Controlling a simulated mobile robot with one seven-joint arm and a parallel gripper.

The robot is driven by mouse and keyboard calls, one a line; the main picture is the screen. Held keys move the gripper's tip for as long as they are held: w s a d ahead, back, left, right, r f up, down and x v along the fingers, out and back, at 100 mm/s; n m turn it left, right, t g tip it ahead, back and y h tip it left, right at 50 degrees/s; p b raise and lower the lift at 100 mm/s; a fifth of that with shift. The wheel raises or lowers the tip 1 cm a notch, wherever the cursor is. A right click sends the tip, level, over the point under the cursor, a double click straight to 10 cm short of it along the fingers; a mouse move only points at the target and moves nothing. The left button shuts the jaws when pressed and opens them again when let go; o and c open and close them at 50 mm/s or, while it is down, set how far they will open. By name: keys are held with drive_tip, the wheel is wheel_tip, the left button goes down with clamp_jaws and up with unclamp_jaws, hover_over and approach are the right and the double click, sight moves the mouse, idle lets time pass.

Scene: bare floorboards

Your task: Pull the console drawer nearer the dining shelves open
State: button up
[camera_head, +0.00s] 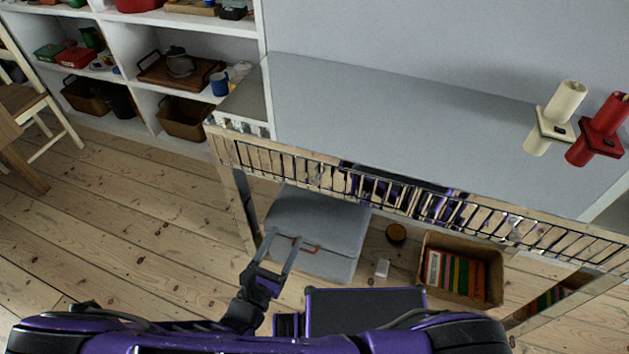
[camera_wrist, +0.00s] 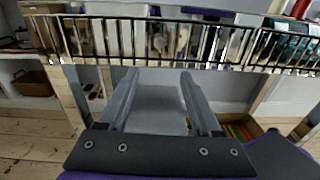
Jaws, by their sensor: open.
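The console (camera_head: 390,110) has a grey top and a long reflective front band with dark vertical bars. The part of this band nearer the shelves, where the drawer front (camera_head: 285,165) is, lies at the left. I cannot make out a seam or handle, and no gap shows. The band (camera_wrist: 150,42) crosses the upper wrist view. The dining shelves (camera_head: 130,45) stand at the upper left. My gripper (camera_head: 285,238) is open and empty, below and in front of the band's left part. In the wrist view, the fingers (camera_wrist: 158,75) point towards the console, tips just below the band.
A cream holder (camera_head: 555,118) and a red holder (camera_head: 600,130) stand on top. A wooden chair (camera_head: 40,95) is at left. Floorboards (camera_head: 130,200) lie clear.

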drive_tip(key=b, duration=0.1)
approach(314, 183)
drive_tip(key=shift+n, duration=0.4)
drive_tip(key=x, duration=0.8)
drive_tip(key=shift+w+f, duration=0.1)
drive_tip(key=shift+w, duration=0.05)
clamp_jaws()
idle(0.8)
